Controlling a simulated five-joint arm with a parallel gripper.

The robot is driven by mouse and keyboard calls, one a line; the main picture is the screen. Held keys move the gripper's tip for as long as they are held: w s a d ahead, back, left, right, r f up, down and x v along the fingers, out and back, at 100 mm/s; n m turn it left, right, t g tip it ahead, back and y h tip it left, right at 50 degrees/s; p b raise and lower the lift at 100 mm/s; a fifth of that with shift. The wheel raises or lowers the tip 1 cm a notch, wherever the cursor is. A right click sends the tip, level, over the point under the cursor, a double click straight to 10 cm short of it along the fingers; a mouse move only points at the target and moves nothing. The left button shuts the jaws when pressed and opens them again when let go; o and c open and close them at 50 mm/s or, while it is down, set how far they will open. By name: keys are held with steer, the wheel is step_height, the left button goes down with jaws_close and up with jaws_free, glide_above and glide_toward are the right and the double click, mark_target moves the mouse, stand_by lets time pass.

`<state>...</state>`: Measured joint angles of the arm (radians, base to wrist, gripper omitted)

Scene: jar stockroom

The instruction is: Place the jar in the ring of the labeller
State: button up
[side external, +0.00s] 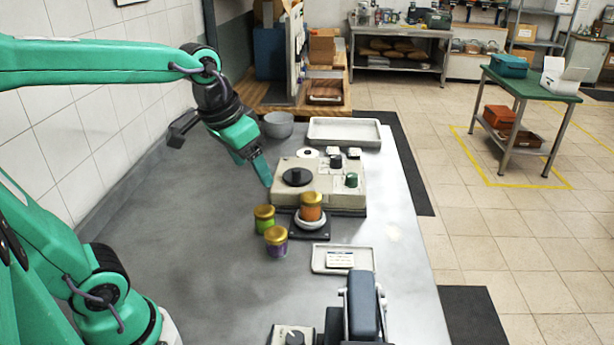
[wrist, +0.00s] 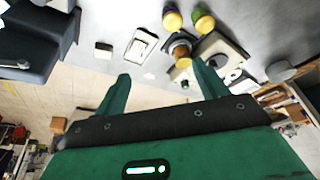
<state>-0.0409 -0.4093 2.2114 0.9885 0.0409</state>
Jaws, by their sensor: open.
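The labeller (side external: 338,187) is a beige box with a black disc and knobs, and it also shows in the wrist view (wrist: 212,46). At its front is a white ring (side external: 311,225) on a dark base. An orange jar (side external: 311,213) with a gold lid stands upright at the ring; I cannot tell how deep it sits. It also shows in the wrist view (wrist: 182,52). A green jar (side external: 264,224) and a purple jar (side external: 276,248), both gold-lidded, stand left of the ring. My gripper (side external: 266,181) is open and empty, above and left of the labeller, apart from the jars.
A shallow tray (side external: 318,261) with a label card lies in front of the ring. A dark-blue device (side external: 362,308) stands at the near edge. A grey bowl (side external: 279,124) and a white tray (side external: 371,141) are behind the labeller. The left of the grey bench (side external: 170,235) is clear.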

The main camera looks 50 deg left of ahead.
steer(key=s+d+f+t, duration=0.1)
steer(key=s+f, duration=0.1)
steer(key=s, duration=0.5)
steer(key=shift+s+f+t, duration=0.2)
steer(key=shift+f+t, duration=0.1)
